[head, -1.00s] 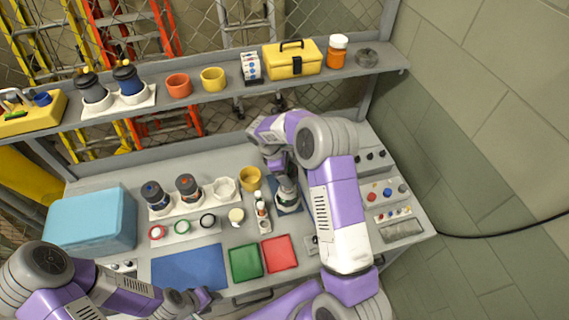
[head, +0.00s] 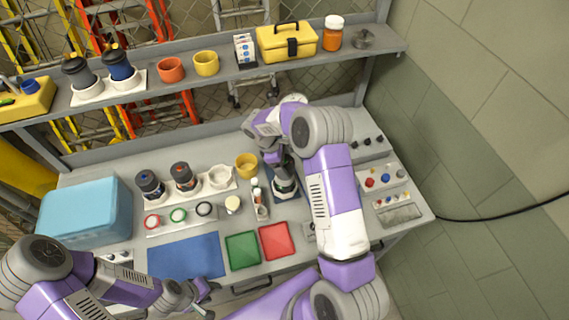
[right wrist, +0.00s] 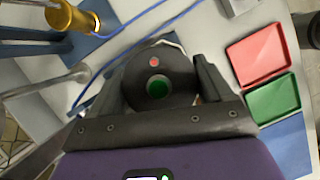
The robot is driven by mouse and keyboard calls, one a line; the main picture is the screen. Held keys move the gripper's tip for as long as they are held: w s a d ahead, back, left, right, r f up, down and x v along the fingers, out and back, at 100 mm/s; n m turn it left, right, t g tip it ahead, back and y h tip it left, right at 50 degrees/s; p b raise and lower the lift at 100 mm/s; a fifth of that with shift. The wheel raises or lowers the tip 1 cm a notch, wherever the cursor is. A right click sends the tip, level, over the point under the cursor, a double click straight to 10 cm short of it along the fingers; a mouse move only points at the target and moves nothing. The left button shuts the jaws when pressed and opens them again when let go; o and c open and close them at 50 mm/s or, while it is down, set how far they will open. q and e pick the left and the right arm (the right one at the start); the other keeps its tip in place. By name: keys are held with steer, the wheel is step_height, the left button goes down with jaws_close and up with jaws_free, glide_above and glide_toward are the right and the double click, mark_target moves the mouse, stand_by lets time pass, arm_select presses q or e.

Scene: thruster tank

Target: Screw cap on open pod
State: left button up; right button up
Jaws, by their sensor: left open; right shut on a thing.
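My right gripper (head: 283,165) is shut on a dark round pod (right wrist: 155,82) with a green disc and a small red dot on top. In the head view this pod is at a pale round holder (head: 285,187) on a blue pad; whether it is seated is unclear. Two more dark pods, blue-marked (head: 149,185) and red-marked (head: 184,177), stand upright in a white rack. Red (head: 152,221), green (head: 178,215) and black (head: 204,209) ringed caps lie on a strip in front. My left gripper (head: 203,296) is open and empty near the bench's front edge.
The white rack has an empty socket (head: 220,177). A yellow cup (head: 247,165), small bottles (head: 258,197) and a cream-topped jar (head: 233,204) stand close by. Green (head: 242,250) and red (head: 276,241) trays, a blue mat (head: 186,257) and a blue box (head: 86,212) occupy the bench.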

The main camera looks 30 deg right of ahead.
steer(key=shift+f+b, duration=1.4)
steer(key=shift+f, duration=0.4)
stand_by(1.3)
steer(key=shift+s+a+f+b, duration=0.1)
steer(key=shift+s+f+b, duration=0.1)
steer(key=shift+f+b, duration=0.2)
stand_by(0.7)
steer(key=o, duration=1)
steer(key=shift+c, duration=0.2)
steer(key=p+v, duration=0.5)
steer(key=v, duration=0.3)
steer(key=shift+s, duration=0.2)
steer(key=shift+w+r, duration=0.1)
steer(key=shift+r, duration=0.05)
